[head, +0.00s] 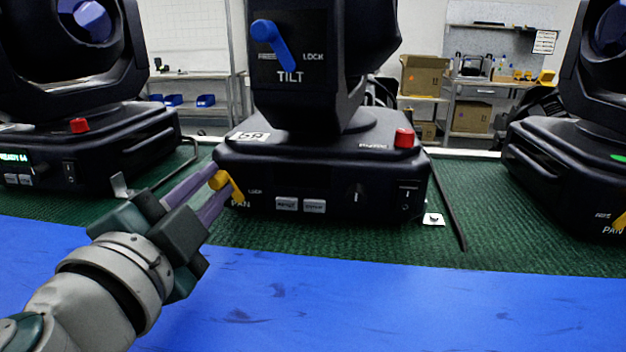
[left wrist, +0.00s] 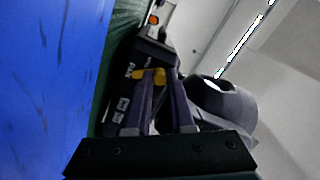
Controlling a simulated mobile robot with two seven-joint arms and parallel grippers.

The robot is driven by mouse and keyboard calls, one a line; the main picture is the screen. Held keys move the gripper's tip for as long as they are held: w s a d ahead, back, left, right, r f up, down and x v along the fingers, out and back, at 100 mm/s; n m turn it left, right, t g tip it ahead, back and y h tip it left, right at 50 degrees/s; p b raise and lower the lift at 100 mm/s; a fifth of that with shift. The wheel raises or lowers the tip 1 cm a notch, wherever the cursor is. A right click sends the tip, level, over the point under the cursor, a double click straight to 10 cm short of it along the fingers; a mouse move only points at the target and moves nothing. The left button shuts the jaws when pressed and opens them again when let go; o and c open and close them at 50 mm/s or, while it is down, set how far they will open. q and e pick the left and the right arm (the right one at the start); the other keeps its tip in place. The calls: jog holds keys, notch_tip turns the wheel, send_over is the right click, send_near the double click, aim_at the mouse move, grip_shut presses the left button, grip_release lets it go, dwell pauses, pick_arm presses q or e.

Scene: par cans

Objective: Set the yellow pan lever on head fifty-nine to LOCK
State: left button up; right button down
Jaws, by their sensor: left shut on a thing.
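Head fifty-nine (head: 320,160) is the black moving light in the middle of the head view, with a 59 label on its base. Its yellow pan lever (head: 235,190) is at the front left corner of the base, beside the printed words PAN and LOCK. The lever slants from upper left to lower right; I cannot tell its exact setting. My left gripper (head: 216,184) reaches in from the left and is shut on the lever's rounded end. In the left wrist view the lever (left wrist: 159,76) shows between the finger ends. My right gripper is not in view.
The blue tilt lever (head: 272,42) is on the yoke above. Other black heads stand at left (head: 85,140) and right (head: 570,160) on the green mat (head: 340,235). A dark rod (head: 448,205) lies right of the base. The blue front surface (head: 400,310) is clear.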

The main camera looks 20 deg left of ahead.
aim_at(251, 175)
pick_arm(q)
grip_shut()
jog(key=shift+d+r+m, duration=0.1)
jog(key=shift+m, duration=0.2)
jog(key=m, duration=0.2)
jog(key=d+m, duration=0.1)
jog(key=m, duration=0.1)
jog(key=shift+w+d+r, duration=0.1)
jog(key=shift+w+r, duration=0.05)
jog(key=shift+r, duration=0.05)
jog(key=m, duration=0.2)
jog(key=d+m, duration=0.1)
jog(key=m, duration=0.1)
jog(key=shift+w+m+p, duration=0.15)
jog(key=shift+m+p, duration=0.15)
jog(key=shift+p, duration=0.1)
jog(key=shift+d+f+m, duration=0.1)
jog(key=shift+d+m, duration=0.1)
jog(key=shift+m, duration=0.5)
jog(key=shift+d+f+m, duration=0.1)
jog(key=shift+d+m, duration=0.1)
jog(key=shift+m, duration=0.5)
jog(key=o, duration=0.7)
grip_release()
jog(key=shift+c, duration=0.2)
